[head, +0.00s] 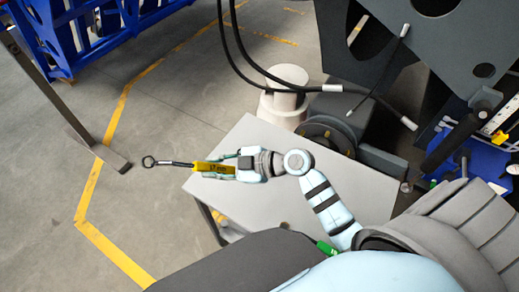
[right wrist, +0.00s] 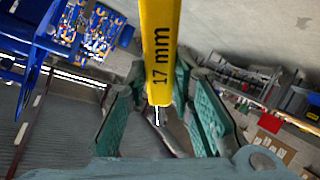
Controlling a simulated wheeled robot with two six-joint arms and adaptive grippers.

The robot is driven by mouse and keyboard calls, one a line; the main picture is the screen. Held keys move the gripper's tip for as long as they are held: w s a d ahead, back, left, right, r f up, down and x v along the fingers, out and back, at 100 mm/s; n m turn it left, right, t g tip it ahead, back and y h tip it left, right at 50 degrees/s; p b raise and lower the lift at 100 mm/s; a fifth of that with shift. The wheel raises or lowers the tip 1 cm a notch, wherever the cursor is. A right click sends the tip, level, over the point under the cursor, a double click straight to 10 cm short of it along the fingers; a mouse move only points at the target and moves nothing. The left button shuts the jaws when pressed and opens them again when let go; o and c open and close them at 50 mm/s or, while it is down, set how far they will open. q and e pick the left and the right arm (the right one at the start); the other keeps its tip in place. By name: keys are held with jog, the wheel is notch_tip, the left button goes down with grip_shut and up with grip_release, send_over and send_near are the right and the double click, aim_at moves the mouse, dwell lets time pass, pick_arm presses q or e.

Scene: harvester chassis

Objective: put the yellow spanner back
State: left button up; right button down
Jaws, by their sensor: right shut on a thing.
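The yellow spanner (head: 213,168) has a yellow handle and a dark shaft ending in a ring that points left in the head view. My right gripper (head: 222,168) is shut on the handle and holds the spanner out over the left edge of the grey table. In the right wrist view the handle (right wrist: 159,50) reads "17 mm" and runs between the green-padded fingers of the gripper (right wrist: 164,112). My left gripper is not in view.
The grey table (head: 265,205) looks bare around my arm. Dark machine plates (head: 440,45) with hanging black hoses and a white cylinder (head: 287,92) stand behind it. A blue surface (head: 465,155) with small items lies at right. A blue rack (head: 80,35) stands far left.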

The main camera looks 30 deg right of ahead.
pick_arm(q)
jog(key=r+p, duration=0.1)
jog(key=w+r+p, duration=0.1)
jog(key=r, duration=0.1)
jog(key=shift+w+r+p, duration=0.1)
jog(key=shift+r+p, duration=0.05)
jog(key=shift+p, duration=0.15)
pick_arm(e)
jog(key=w+d+f+m+g+h, duration=0.2)
jog(key=d+f+m+h, duration=0.2)
jog(key=d, duration=0.3)
jog(key=w+d+f+m+g+h, duration=0.1)
jog(key=d+f+m+g+h, duration=0.2)
jog(key=d+f, duration=0.3)
jog(key=shift+w+d+m+h, duration=0.4)
jog(key=shift+d+m+h, duration=0.1)
jog(key=shift+d+m, duration=0.25)
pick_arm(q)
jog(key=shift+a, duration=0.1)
pick_arm(e)
jog(key=shift+a+r, duration=0.1)
jog(key=shift+a, duration=0.05)
notch_tip(320, 180, down, 8)
jog(key=b, duration=0.5)
jog(key=shift+b, duration=0.4)
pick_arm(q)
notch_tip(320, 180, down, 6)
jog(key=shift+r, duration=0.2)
